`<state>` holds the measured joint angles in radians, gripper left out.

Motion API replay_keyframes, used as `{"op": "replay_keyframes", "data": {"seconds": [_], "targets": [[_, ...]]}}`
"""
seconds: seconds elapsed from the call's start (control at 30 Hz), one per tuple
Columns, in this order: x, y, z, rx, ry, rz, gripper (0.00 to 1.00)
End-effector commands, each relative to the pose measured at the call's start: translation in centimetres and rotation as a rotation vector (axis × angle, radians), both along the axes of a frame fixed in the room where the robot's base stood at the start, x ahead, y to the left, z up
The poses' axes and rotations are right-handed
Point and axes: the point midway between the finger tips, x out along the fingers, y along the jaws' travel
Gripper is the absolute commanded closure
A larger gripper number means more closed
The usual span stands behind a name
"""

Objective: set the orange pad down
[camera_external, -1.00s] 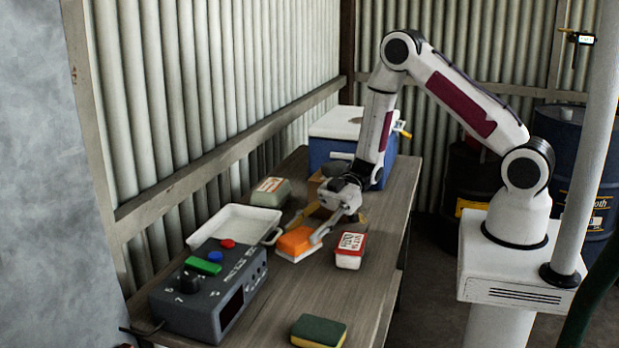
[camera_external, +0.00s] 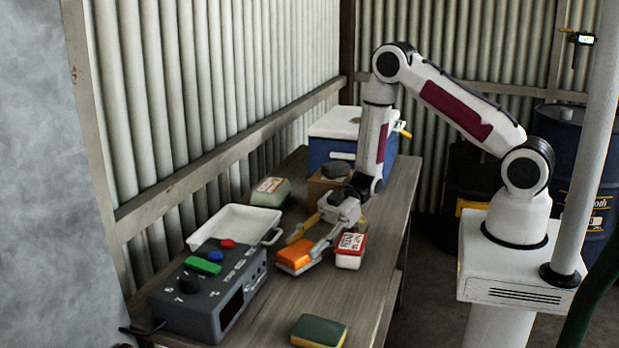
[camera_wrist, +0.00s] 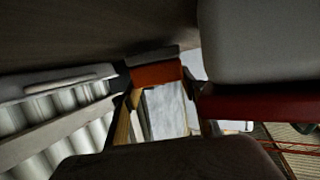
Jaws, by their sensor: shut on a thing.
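The orange pad (camera_external: 293,256) is in the external view, low over the middle of the wooden table, with a paler underside edge. My gripper (camera_external: 303,247) reaches down from behind it and is shut on it, one finger on each side. I cannot tell whether its underside touches the wood. In the wrist view the orange pad (camera_wrist: 157,75) shows as a small orange block with a grey band, partly hidden between the fingers.
A red and white tub (camera_external: 350,251) stands close right of my gripper. A white tray (camera_external: 213,240) and a grey control box (camera_external: 212,292) lie left. A green and yellow sponge (camera_external: 319,331) is in front. Behind are a grey-green container (camera_external: 270,192), cardboard box (camera_external: 318,186) and blue cooler (camera_external: 330,148).

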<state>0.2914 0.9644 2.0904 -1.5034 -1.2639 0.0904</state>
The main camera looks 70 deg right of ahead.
Motion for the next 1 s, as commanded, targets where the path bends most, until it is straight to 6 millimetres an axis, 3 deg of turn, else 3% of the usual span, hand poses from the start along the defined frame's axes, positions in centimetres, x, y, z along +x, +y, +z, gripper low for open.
{"op": "replay_keyframes", "data": {"seconds": [0.5, 0.53, 0.6, 1.0], "targets": [[0.02, 0.0, -0.8, 0.0, 0.0, 0.0, 0.79], [0.01, 0.0, -0.82, 0.0, 0.0, 0.0, 0.54], [0.0, 0.0, -0.84, -0.001, 0.0, 0.0, 0.39], [-0.05, 0.01, -0.89, -0.001, 0.002, 0.001, 0.39]]}}
